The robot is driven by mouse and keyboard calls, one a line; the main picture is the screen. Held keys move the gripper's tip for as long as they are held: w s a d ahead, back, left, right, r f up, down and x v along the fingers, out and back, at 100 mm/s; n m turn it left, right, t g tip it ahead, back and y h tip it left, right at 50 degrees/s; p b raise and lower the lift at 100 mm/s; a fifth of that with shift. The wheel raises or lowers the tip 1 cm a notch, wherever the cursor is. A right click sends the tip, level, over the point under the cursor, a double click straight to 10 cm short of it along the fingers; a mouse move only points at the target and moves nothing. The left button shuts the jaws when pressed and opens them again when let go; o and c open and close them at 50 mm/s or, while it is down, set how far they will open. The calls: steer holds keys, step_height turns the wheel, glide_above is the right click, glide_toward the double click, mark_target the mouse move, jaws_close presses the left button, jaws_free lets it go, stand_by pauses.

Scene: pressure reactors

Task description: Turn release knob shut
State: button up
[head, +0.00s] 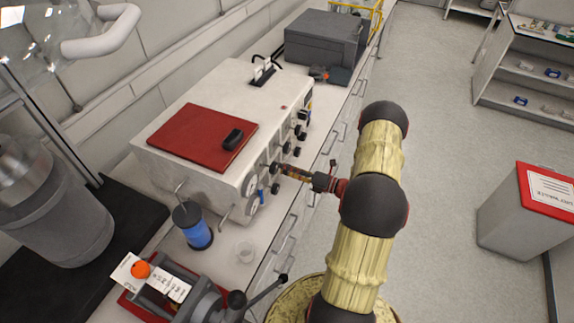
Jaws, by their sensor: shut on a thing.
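A white control unit (222,87) stands on the bench, with round gauges and several black knobs on its front panel. My gripper (284,170) reaches in from the right to this panel and is shut on one of the black knobs (275,169) near the middle of the panel's front edge. The fingers partly hide this knob, and its turn angle cannot be read. Other black knobs (297,151) sit farther along the panel, and one (275,188) sits nearer. The labels are too small to read, so which knob is the release knob cannot be told.
A red folder (200,137) with a black object (233,138) lies on the unit. A blue-filled cylinder (199,235) and a clamp device with a black-handled lever (262,294) stand nearer. A waste bin (510,215) stands right.

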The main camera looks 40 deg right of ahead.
steer(key=m+p, duration=0.3)
steer(key=m, duration=0.3)
steer(key=shift+d, duration=0.1)
steer(key=m+p, duration=0.1)
steer(key=m, duration=0.4)
steer(key=shift+f+p, duration=0.1)
steer(key=shift+p, duration=0.25)
steer(key=shift+m, duration=0.4)
steer(key=o, duration=1.1)
steer(key=shift+o, duration=0.3)
steer(key=v, duration=1.2)
steer(key=shift+f, duration=0.1)
